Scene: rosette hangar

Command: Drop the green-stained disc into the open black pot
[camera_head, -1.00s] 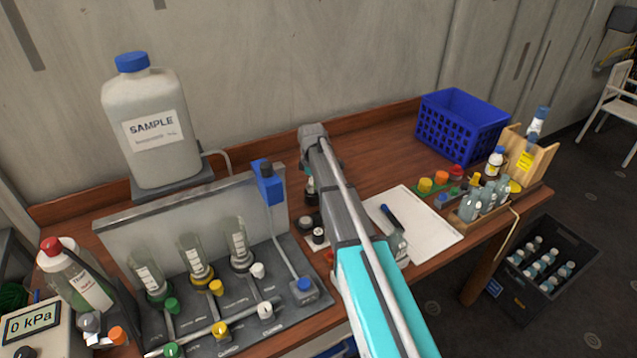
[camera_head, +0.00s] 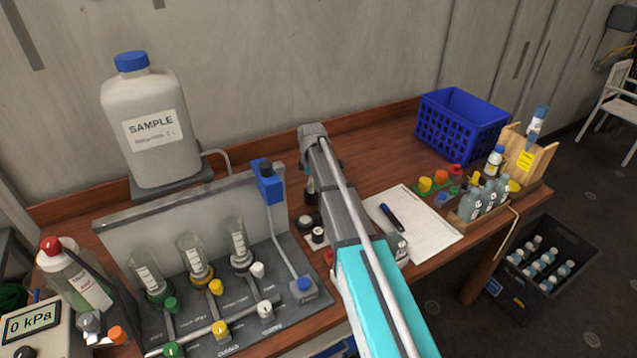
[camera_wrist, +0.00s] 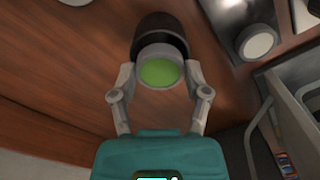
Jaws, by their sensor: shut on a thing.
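In the wrist view my gripper (camera_wrist: 158,88) is shut on a pale round disc (camera_wrist: 160,54) with a green stain (camera_wrist: 159,73) on its face. One finger is on each side of it. A dark, round pot (camera_wrist: 162,27) shows directly beyond the disc, partly covered by it. I cannot tell whether the disc touches the pot or is above it, and the pot's opening is hidden. In the head view my arm hides the fingertips and the disc.
In the head view a grey valve panel (camera_head: 200,322) is left of my arm, with small dark containers (camera_head: 306,223) between. A white paper sheet (camera_head: 436,233) and blue crate (camera_head: 462,124) are to the right. Bare wood (camera_head: 375,160) shows behind my arm.

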